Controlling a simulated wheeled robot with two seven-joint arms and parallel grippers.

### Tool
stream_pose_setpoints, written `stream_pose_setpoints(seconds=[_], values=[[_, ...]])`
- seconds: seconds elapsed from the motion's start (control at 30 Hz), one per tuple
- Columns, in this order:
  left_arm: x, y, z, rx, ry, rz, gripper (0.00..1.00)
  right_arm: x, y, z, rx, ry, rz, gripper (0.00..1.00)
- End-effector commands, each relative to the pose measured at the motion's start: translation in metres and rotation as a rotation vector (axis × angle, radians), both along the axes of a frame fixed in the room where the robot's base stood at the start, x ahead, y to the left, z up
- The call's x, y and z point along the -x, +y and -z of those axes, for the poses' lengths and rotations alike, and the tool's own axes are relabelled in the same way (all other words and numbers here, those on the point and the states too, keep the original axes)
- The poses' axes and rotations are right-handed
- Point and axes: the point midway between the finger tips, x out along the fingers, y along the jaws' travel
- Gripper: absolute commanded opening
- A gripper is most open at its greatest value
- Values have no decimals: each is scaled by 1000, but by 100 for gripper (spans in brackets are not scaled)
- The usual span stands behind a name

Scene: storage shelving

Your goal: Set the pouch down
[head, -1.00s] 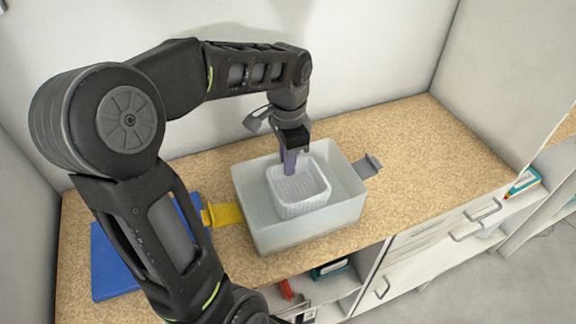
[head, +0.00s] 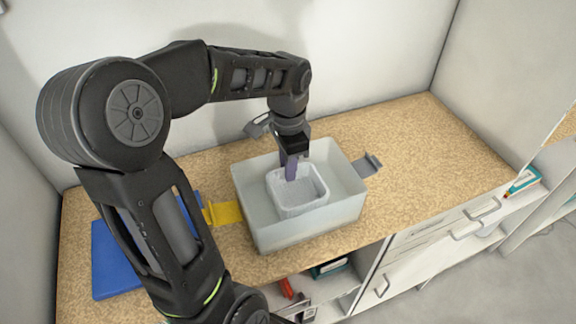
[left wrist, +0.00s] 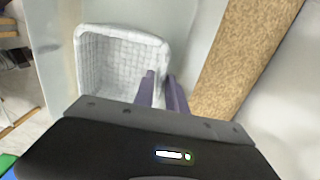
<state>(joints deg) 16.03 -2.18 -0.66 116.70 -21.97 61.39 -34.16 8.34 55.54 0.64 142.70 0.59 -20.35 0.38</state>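No thing that is clearly a pouch shows. A white woven-pattern basket (head: 300,207), open at the top, is inside a pale, open bin (head: 252,212) on the counter. It also shows in the left wrist view (left wrist: 115,65), and looks empty. My left gripper (head: 291,172) points down at the basket's back rim. In the left wrist view its two purple fingers (left wrist: 161,84) straddle the basket's wall with a narrow gap, and look shut on it. Whether the basket's base touches the bin floor is hidden. My right gripper is not in view.
A blue flat thing (head: 112,262) lies left on the speckled counter (head: 420,150), partly behind my arm. A yellow piece (head: 226,213) and a grey piece (head: 370,164) flank the bin. Walls stand behind and at the sides. The counter is clear to the right.

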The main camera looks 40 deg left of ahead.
Motion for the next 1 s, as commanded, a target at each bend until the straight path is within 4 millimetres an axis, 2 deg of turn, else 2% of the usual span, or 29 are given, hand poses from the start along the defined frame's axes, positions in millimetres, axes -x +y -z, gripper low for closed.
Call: stream_pose_setpoints(seconds=[0.17,0.27,0.53,0.6,0.77,1.0], values=[[-1,0,-18,-1,-4,1,16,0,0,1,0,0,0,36],[-1,0,-36,-2,-5,0,16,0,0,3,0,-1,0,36],[-1,0,-92,-1,-5,0,16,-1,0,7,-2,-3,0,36],[-1,0,-108,-1,-3,0,16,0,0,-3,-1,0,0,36],[0,0,-121,0,-1,0,16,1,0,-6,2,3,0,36],[0,0,-121,0,0,0,16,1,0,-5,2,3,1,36]])
